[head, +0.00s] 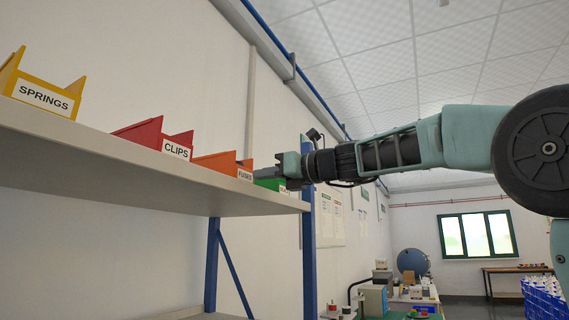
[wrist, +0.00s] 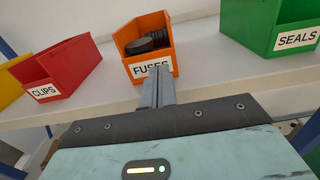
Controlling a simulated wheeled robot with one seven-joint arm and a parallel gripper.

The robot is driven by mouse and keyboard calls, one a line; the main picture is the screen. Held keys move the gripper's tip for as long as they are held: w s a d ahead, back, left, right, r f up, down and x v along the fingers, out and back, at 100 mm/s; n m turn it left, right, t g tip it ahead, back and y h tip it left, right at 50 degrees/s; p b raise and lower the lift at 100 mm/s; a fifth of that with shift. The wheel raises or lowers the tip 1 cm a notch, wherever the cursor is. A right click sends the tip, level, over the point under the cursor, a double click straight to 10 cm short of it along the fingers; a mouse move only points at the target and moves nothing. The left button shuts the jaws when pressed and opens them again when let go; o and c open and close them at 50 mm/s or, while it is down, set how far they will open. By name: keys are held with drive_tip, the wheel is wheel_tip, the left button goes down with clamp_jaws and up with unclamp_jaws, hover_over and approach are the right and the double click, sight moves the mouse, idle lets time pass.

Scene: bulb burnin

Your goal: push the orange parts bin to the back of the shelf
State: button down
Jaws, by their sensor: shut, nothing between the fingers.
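The orange parts bin (wrist: 165,72), labelled FUSES, stands on the shelf (wrist: 205,85) with dark round parts inside. Its front is near the shelf's front edge. In the head view the orange bin (head: 222,165) sits between the red and green bins. My gripper (wrist: 159,72) is shut and empty. Its fingertips are at the bin's front face, overlapping the FUSES label; I cannot tell whether they touch it. In the head view my gripper (head: 284,176) is at the shelf's front edge, in front of part of the green bin.
The red CLIPS bin (wrist: 62,68) is left of the orange bin, with a gap. The green SEALS bin (wrist: 270,27) is to its right, also with a gap. A yellow SPRINGS bin (head: 42,88) stands further left. A blue shelf post (head: 308,240) is near my arm.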

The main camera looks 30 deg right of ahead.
sight(249, 176)
drive_tip(key=shift+x, duration=0.8)
drive_tip(key=shift+a, duration=0.1)
drive_tip(key=p+x, duration=0.2)
drive_tip(key=x, duration=0.2)
drive_tip(key=shift+s, duration=0.1)
drive_tip(key=shift+d, duration=0.25)
